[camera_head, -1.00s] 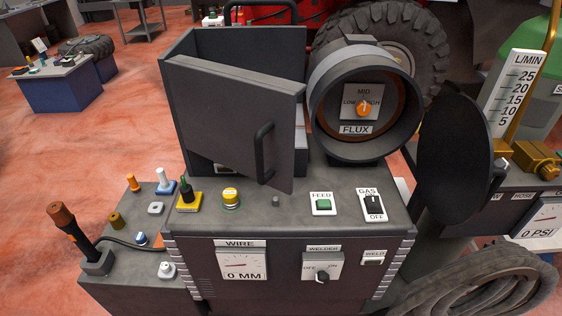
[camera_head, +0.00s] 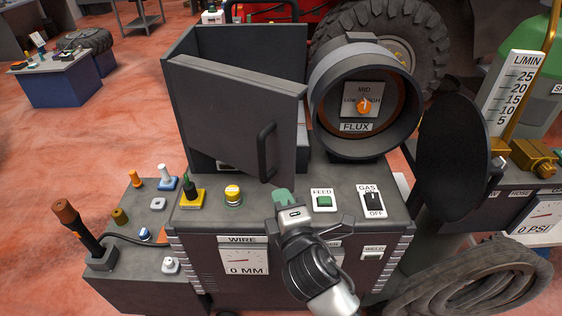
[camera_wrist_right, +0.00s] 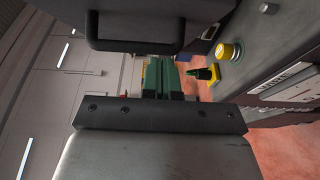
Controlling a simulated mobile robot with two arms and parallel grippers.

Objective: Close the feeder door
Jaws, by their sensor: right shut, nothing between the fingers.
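The feeder door (camera_head: 225,110) is a dark grey panel on the feeder box (camera_head: 180,53). It stands ajar, with a gap along its right side. Its black bar handle (camera_head: 264,150) is on the right part of its face, and the handle also shows at the top of the right wrist view (camera_wrist_right: 135,46). My right gripper (camera_head: 284,193) is shut and empty, with its green fingertips just below the door's lower right corner and the handle. In the right wrist view the green fingers (camera_wrist_right: 163,75) are together below the handle, apart from it. My left gripper is not in view.
The round flux housing (camera_head: 320,105) stands right of the box, with its round black lid (camera_head: 453,155) swung open. The console top (camera_head: 330,180) carries a feed button (camera_head: 323,202), a gas switch (camera_head: 372,202) and a yellow button (camera_head: 232,195). Knobs and a joystick (camera_head: 75,230) are at left.

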